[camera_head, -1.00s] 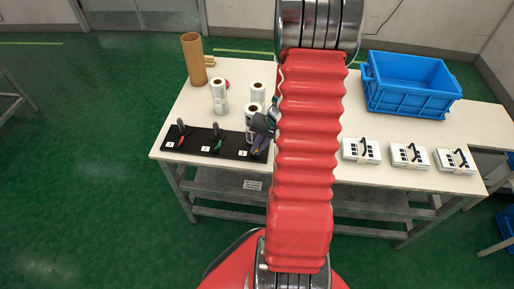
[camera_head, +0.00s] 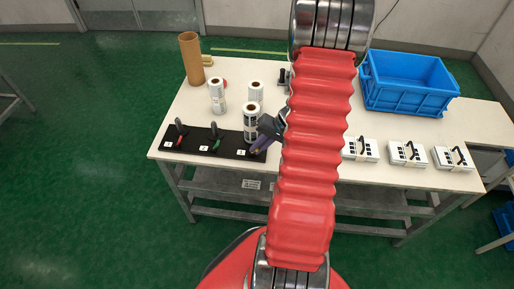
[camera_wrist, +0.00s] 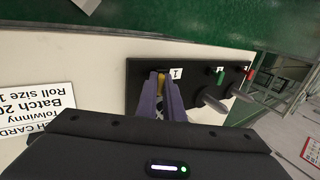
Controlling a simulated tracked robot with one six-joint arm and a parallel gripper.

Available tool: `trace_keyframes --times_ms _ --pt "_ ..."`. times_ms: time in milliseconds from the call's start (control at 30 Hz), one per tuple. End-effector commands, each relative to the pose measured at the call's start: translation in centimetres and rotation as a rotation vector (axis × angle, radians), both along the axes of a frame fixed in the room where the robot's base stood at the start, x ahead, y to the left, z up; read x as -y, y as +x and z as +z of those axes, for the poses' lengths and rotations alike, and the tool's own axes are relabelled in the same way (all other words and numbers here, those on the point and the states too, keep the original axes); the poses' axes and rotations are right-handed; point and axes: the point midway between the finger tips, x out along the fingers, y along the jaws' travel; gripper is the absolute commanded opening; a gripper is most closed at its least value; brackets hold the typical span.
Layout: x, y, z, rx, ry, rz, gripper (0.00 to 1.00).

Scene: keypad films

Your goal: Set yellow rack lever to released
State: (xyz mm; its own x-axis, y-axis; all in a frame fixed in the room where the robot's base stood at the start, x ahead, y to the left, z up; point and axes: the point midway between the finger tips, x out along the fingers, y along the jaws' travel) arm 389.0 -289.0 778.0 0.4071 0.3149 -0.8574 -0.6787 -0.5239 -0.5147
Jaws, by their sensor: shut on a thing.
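The black lever rack (camera_head: 197,148) lies along the front left edge of the table. Its red lever (camera_head: 180,129) and green lever (camera_head: 216,136) stand at the left and middle, both free. My gripper (camera_wrist: 160,80) has purple fingers shut on the yellow lever (camera_wrist: 161,79), beside the white label with a 1. Most of that lever is hidden between the fingers, so its exact tilt cannot be told. In the head view the gripper is at the rack's right end, and the arm partly covers it.
A brown tube (camera_head: 191,58) stands at the back left. A blue crate (camera_head: 408,82) and white keypad boxes (camera_head: 408,153) are at the right. A printed card (camera_wrist: 40,112) lies on the table.

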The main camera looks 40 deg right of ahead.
Motion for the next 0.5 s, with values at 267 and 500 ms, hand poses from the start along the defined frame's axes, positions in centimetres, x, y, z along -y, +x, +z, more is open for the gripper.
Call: trace_keyframes --times_ms 267,500 --pt "0.08 -0.12 -0.07 -0.003 -0.003 -0.001 0.21" --pt "0.06 -0.07 -0.04 -0.002 -0.002 -0.001 0.27"
